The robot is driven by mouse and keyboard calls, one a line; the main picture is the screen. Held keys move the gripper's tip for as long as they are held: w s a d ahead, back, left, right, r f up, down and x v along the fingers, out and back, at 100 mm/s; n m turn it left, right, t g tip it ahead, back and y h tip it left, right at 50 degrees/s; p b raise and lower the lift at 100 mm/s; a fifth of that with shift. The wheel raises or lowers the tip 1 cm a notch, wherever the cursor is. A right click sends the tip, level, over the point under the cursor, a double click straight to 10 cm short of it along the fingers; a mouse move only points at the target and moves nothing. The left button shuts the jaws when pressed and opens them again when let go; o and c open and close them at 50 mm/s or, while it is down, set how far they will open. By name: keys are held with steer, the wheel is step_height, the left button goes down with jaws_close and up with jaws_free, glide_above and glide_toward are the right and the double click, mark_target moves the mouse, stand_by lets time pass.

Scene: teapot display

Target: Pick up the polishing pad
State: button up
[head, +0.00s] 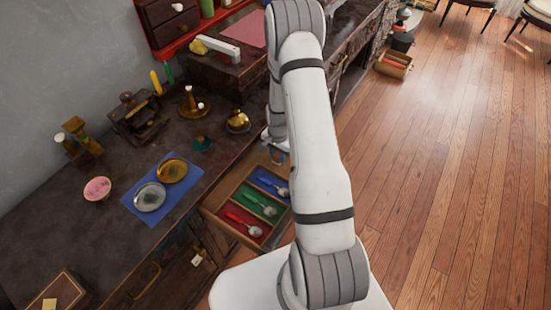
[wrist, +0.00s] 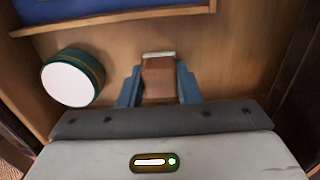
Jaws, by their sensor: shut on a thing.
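The polishing pad appears to be the small brown block with a pale strip along its far edge (wrist: 158,80) in the wrist view. It sits between the two blue fingers of my gripper (wrist: 159,67), which are shut on its sides. The block is inside a wooden drawer compartment, low over the wooden floor; I cannot tell whether it touches it. In the head view my gripper (head: 277,157) is partly hidden by my arm, at the far end of the open drawer (head: 229,227), and the pad cannot be made out there.
A round tin with a white face (wrist: 70,82) lies left of my gripper in the same compartment. A wooden divider (wrist: 110,18) runs beyond. Spoons lie on blue, green and red linings nearer in the drawer. The dark counter (head: 120,235) holds plates on a blue cloth (head: 178,206).

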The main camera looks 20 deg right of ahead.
mark_target(278, 154)
step_height(278, 154, up, 10)
steer(key=shift+r, duration=0.1)
stand_by(0.5)
